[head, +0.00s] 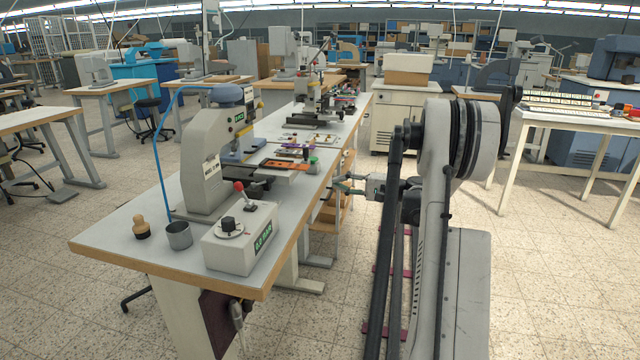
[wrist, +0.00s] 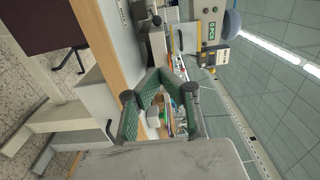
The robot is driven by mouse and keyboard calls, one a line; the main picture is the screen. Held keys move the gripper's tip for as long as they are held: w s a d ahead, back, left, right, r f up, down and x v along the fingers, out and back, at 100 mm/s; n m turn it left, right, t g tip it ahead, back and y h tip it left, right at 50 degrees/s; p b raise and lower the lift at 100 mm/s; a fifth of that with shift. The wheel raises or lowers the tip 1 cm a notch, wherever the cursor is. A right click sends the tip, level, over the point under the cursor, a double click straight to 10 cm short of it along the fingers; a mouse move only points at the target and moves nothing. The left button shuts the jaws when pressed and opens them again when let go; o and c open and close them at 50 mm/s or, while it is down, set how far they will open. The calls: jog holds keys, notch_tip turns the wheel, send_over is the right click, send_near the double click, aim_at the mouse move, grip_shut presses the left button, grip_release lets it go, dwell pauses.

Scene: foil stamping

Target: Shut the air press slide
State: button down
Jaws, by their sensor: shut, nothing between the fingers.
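The air press (head: 208,165) is a pale grey machine with a green label, standing on the near bench. Its slide (head: 272,174) is a flat plate extending from under the press head toward the right edge of the bench, with orange and dark pieces on or beside it. My gripper (head: 342,186) is off the right side of the bench, apart from the slide, with green fingers. In the wrist view my gripper (wrist: 158,76) has its fingertips together and empty. The press (wrist: 203,36) shows beyond the fingers there; the slide is hard to make out.
A control box (head: 240,238) with a red-knobbed lever, a metal cup (head: 178,235) and a wooden-handled stamp (head: 141,228) stand on the bench's near end. A second machine (head: 312,95) stands farther along. Open shelves hang under the bench.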

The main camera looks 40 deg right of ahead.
aim_at(292, 177)
jog(key=b+x, duration=0.3)
jog(key=x, duration=1)
jog(key=shift+a, duration=0.1)
